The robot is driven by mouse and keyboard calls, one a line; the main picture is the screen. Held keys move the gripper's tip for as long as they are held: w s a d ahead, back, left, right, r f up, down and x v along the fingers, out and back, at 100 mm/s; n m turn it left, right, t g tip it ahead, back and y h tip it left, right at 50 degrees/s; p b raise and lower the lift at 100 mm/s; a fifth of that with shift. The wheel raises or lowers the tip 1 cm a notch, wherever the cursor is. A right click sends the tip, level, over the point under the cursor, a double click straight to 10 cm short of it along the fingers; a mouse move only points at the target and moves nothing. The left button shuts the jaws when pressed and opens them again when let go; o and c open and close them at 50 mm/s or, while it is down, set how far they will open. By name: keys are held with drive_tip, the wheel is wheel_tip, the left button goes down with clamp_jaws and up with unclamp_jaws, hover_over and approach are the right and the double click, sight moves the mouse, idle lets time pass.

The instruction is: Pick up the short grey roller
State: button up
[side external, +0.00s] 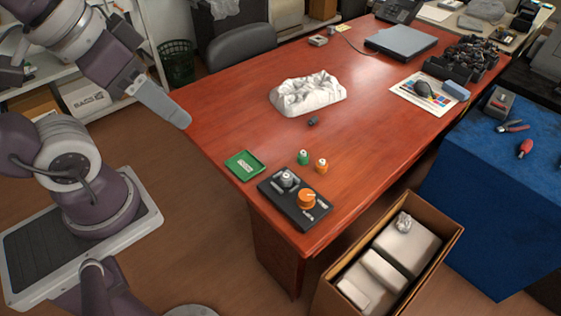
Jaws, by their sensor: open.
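A small dark grey cylinder (313,121), which looks like the short grey roller, lies on the red-brown table (390,135) just in front of a crumpled white bag. A lighter grey knob-like piece (287,179) stands on a black tray (277,202) at the table's near corner, beside an orange one (307,199). My gripper (178,115) is at upper left, beside the table's left edge, well apart from the cylinder. It is open, and nothing shows in it; the gap between its fingers is hard to see from this side.
A green tray (245,166), a small green bottle (303,157) and an orange bottle (322,165) stand near the black tray. The white bag (308,94) rises behind the cylinder. An open carton (450,238) sits below the table's right side.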

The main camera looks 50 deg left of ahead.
drive_tip(key=m+g, duration=0.5)
drive_tip(key=m, duration=1.3)
hover_over(286, 175)
wheel_tip(286, 175, down, 25)
drive_tip(key=shift+m+g, duration=0.3)
drive_tip(key=shift+m, duration=0.5)
wheel_tip(286, 175, down, 10)
drive_tip(key=shift+r, duration=0.1)
drive_tip(key=shift+c, duration=0.5)
clamp_jaws()
